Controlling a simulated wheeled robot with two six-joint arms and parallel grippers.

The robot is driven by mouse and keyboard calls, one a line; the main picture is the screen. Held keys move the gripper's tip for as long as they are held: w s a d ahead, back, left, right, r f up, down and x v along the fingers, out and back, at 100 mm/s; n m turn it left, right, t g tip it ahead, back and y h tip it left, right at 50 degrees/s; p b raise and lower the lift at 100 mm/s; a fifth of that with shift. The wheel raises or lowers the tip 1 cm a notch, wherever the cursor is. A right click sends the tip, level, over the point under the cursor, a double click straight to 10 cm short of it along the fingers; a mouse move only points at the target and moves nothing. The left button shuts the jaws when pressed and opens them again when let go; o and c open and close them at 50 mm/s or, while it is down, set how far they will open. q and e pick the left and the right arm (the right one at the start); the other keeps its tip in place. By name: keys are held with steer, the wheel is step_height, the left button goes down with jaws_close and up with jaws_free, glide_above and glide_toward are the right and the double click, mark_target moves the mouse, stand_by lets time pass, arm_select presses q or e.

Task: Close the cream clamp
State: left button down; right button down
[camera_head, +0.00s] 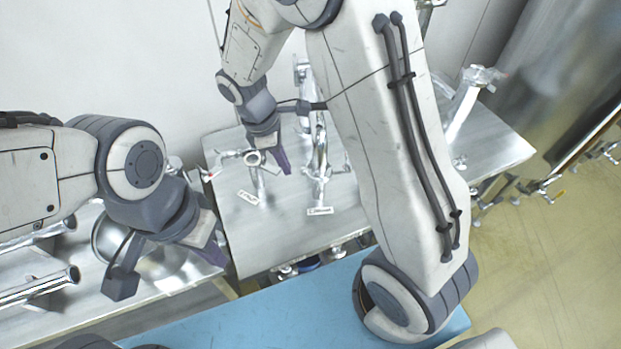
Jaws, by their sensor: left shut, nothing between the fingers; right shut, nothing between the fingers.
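Two metal pipe stands rise from the steel table. The left one carries a round ring-shaped clamp (254,158) with a thin handle reaching left to a red tip. The right one (321,150) is a taller pipe with a fitting near its base. A small label (248,197) lies by the left stand and another label (320,211) by the right one. The lettering is too small to tell which clamp is cream. My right gripper (285,168) is shut and empty, pointing down between the stands, just right of the ring. My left gripper (217,260) is shut and empty, well to the lower left.
The steel table (260,235) has free room at its front. A metal bowl (165,262) and steel pipes (38,288) sit at the left on another surface. A blue surface (290,312) lies in front. Another pipe fitting (465,100) stands right, partly behind my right arm.

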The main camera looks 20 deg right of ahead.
steer(key=s+d+f+p, duration=0.2)
steer(key=d+f, duration=0.3)
steer(key=f, duration=0.3)
steer(key=shift+d+p, duration=0.3)
steer(key=shift+p, duration=0.15)
steer(key=shift+s+d+n, duration=0.15)
steer(key=shift+d+n, duration=0.25)
steer(key=shift+d, duration=0.2)
